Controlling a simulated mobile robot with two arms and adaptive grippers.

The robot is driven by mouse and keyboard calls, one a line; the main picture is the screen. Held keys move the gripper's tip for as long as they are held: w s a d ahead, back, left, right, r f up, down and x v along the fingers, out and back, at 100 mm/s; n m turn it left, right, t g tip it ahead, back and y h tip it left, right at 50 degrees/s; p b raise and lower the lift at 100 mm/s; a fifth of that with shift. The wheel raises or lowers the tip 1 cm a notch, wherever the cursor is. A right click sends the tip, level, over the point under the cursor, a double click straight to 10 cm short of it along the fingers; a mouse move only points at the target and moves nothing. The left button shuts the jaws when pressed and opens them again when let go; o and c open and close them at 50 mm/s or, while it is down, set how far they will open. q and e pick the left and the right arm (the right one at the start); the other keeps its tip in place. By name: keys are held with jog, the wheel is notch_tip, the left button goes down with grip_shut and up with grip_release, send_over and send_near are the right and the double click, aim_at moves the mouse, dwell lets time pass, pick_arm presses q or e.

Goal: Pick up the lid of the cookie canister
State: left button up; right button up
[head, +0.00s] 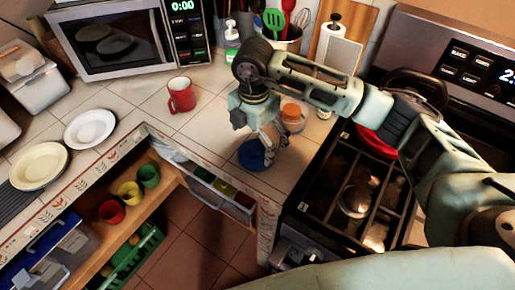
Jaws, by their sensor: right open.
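A small jar with an orange lid (293,110) stands on the tiled counter, just right of my right gripper. A round blue object (252,154) lies near the counter's front edge, below the gripper. I cannot tell which of these belongs to the cookie canister. My right gripper (270,148) points down, open, with its fingers beside the blue object and in front of the jar. The gripper partly hides both, and I cannot tell whether it touches either. My left gripper is not in view.
A red mug (181,95) and two plates (38,166) (90,129) stand to the left. A microwave (115,40), utensils and a paper roll (335,52) line the back. The stove (345,195) is at right. An open shelf with cups (130,193) lies below the counter.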

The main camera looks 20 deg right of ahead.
aim_at(255, 150)
jog(key=f, duration=0.1)
jog(key=f+p, duration=0.1)
jog(key=f, duration=0.1)
jog(key=shift+w+d+f+p, duration=0.15)
jog(key=shift+w+f+p, duration=0.1)
jog(key=shift+f+p, duration=0.15)
jog(key=shift+f, duration=0.75)
jog(key=c, duration=0.8)
jog(key=shift+s, duration=0.15)
jog(key=c, duration=0.4)
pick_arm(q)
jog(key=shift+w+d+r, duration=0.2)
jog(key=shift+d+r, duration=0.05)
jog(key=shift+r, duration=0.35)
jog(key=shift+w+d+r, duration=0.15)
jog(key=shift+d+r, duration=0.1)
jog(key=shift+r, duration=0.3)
pick_arm(e)
jog(key=shift+c, duration=0.4)
jog(key=shift+s, duration=0.1)
